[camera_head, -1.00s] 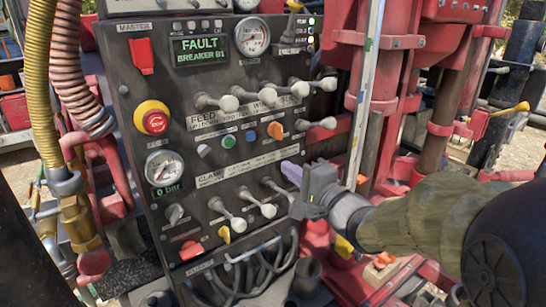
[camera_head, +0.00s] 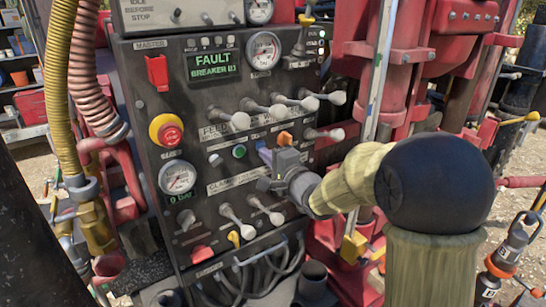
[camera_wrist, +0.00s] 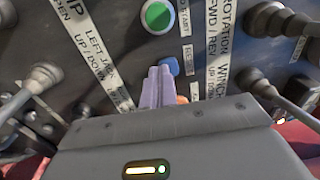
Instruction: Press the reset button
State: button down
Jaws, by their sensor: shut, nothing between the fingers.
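The blue button (camera_head: 261,144) is in the row of small controls on the black panel, between the green button (camera_head: 239,151) and the orange switch (camera_head: 285,138). My gripper (camera_head: 265,156) is shut and empty, its pale purple fingers pointing at the panel just below the blue button. In the wrist view, the fingertips (camera_wrist: 159,70) are beside the blue button (camera_wrist: 172,66) and cover part of its left edge. The green button (camera_wrist: 157,16) is above them. I cannot tell whether the fingertips touch the panel. The panel display (camera_head: 213,65) reads FAULT, BREAKER B1.
A red emergency stop (camera_head: 170,134) and a pressure gauge (camera_head: 177,177) are at the left. Hoses hang further left; red rig columns stand at the right.

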jog(key=shift+w+a+r, duration=0.35)
jog(key=shift+w, duration=0.05)
dwell(0.4)
jog(key=shift+s+d, duration=0.1)
jog(key=b+v, duration=0.2)
jog(key=v, duration=1.2)
jog(key=shift+f+b, duration=0.35)
jog(key=shift+f, duration=0.05)
